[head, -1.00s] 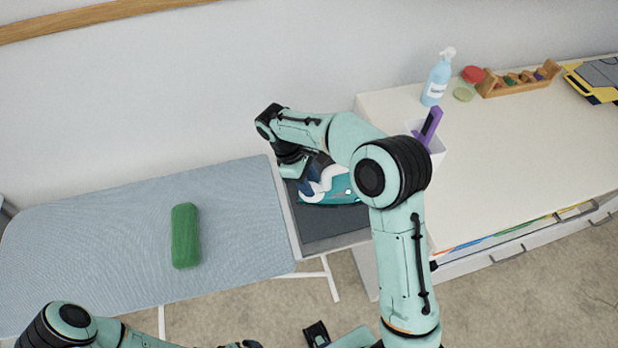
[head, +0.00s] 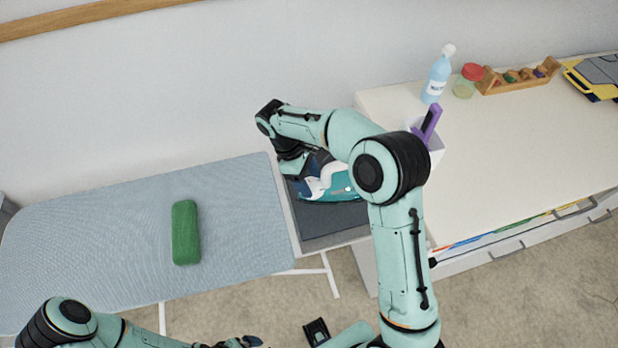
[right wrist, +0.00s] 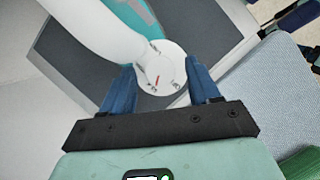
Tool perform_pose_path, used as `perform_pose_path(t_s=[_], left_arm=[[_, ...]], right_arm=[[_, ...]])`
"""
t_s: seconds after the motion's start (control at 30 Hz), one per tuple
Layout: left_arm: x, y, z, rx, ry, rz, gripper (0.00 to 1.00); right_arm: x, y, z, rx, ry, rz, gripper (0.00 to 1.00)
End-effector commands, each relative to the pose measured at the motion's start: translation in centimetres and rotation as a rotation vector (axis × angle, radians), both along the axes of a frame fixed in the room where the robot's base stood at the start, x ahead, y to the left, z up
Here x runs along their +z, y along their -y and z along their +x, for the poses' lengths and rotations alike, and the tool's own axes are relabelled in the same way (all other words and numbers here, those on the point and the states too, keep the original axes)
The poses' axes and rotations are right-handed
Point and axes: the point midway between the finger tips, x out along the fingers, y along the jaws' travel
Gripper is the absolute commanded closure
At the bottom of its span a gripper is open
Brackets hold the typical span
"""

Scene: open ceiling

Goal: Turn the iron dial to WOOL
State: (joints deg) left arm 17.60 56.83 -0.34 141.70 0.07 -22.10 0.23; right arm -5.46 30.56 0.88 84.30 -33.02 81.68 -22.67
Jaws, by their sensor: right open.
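The iron (head: 342,189), teal with a white handle, rests on the dark grey plate at the right end of the ironing board, partly hidden by my right arm. In the right wrist view its round white dial (right wrist: 168,84) has a red pointer line and small marks around the rim, too small to read. My right gripper (right wrist: 160,82) is open, with its two blue fingers on either side of the dial; I cannot tell whether they touch it. It also shows over the iron in the head view (head: 304,189).
On the right, a white cabinet (head: 500,160) holds a blue bottle (head: 437,77), a cup with a purple item (head: 429,124) and a wooden tray (head: 520,84). A wall stands behind.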

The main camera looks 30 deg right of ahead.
Motion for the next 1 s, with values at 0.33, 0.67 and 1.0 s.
perform_pose_path(t_s=[0.33, 0.67, 1.0], left_arm=[[1.6, 0.0, 1.0, 0.000, 0.011, -0.001, 0.00], [3.8, 0.0, 2.5, 0.000, 0.029, 0.000, 0.00], [4.1, 0.0, 2.8, 0.000, 0.031, 0.000, 0.00]], right_arm=[[5.8, -1.5, 2.0, 0.002, 0.007, 0.001, 0.39], [11.4, -2.9, 3.8, 0.001, 0.003, 0.001, 0.39], [12.3, -3.2, 4.0, 0.001, 0.000, 0.000, 0.39]])
